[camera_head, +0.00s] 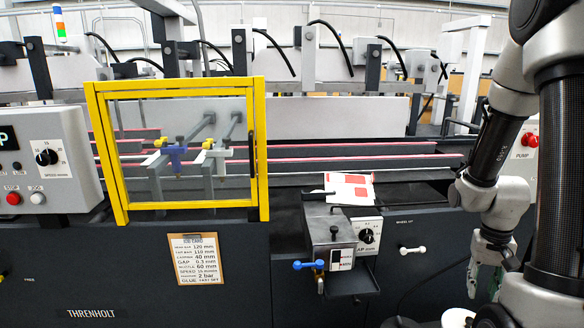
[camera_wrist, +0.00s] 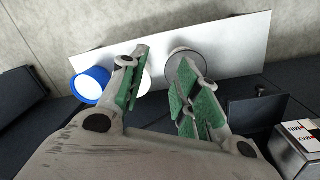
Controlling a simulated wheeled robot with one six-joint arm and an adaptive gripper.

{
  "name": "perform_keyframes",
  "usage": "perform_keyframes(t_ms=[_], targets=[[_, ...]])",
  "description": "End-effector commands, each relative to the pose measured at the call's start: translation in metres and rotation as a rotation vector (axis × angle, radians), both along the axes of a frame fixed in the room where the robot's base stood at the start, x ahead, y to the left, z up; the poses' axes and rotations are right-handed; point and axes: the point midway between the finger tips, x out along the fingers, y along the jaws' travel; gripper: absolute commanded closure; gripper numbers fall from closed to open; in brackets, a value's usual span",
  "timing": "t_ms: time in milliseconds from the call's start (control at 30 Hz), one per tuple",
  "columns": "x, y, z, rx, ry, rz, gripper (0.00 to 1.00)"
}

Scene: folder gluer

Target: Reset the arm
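My arm comes down the right side of the head view, folded. My gripper (camera_head: 484,278) hangs low there, in front of the machine's dark front panel and partly hidden by my arm. In the wrist view my gripper (camera_wrist: 160,82) has its two green-padded fingers spread, with a gap between them and nothing held. Beyond the fingertips lies a white board (camera_wrist: 225,42). On it are a blue-rimmed round container (camera_wrist: 91,85) and a grey-rimmed round one (camera_wrist: 186,58). A white object (camera_wrist: 144,82) between them is partly hidden by the left finger.
The folder gluer carries a yellow-framed guard (camera_head: 186,206), a glue unit (camera_head: 330,236) with a blue-handled valve (camera_head: 308,265), and a white handle (camera_head: 412,250). A printed carton blank (camera_head: 349,188) lies on the belts. A control box (camera_head: 45,160) stands left. A dark tray (camera_wrist: 258,112) shows in the wrist view.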

Motion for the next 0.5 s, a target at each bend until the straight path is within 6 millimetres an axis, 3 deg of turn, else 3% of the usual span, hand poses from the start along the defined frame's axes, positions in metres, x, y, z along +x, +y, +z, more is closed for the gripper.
perform_keyframes(t_ms=[33,200,400,500], targets=[[-0.007,0.010,0.028,0.001,0.009,0.054,0.68],[-0.043,0.048,0.103,0.030,0.035,0.215,0.68],[-0.078,0.089,0.172,0.041,-0.061,0.344,0.68],[-0.085,0.104,0.199,0.023,-0.168,0.381,0.68]])
